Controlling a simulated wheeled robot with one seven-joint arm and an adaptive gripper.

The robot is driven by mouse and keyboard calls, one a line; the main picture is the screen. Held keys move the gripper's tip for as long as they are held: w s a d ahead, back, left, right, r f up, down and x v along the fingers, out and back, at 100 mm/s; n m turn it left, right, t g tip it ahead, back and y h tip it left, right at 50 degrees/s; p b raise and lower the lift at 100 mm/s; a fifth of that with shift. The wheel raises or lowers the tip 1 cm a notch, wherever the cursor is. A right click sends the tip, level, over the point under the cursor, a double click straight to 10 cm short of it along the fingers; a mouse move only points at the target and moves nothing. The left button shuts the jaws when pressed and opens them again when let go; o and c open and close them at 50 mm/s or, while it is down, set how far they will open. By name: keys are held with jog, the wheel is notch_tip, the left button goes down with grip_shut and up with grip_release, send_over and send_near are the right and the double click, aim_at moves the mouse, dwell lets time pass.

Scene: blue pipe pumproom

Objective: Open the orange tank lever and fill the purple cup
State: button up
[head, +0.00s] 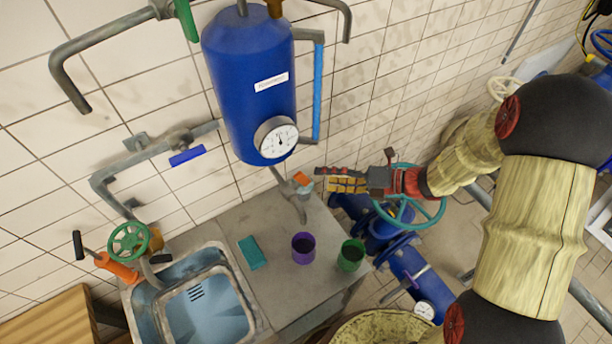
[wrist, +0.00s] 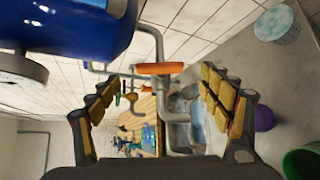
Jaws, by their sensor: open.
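The blue tank (head: 245,95) hangs on the wall with a gauge low on its front. Its orange lever (head: 302,179) sits on the outlet pipe below the tank. In the wrist view the orange lever (wrist: 158,69) lies crosswise ahead, between the open fingers in the picture. My gripper (head: 322,179) is open and empty, just right of the lever; contact cannot be told. It also shows in the wrist view (wrist: 161,80). The purple cup (head: 303,248) stands upright on the counter below the outlet, and it shows in the wrist view (wrist: 264,118).
A green cup (head: 350,255) stands right of the purple cup. A teal sponge (head: 252,252) and the sink (head: 240,275) are to its left. A teal valve wheel (head: 436,222) and blue pipes lie under my arm. A green valve wheel (head: 129,240) stands behind the sink.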

aim_at(307, 178)
jog(key=x, duration=0.7)
jog(key=shift+a+f, duration=0.15)
jog(key=shift+a, duration=0.05)
jog(key=shift+c, duration=0.4)
jog(key=c, duration=1.1)
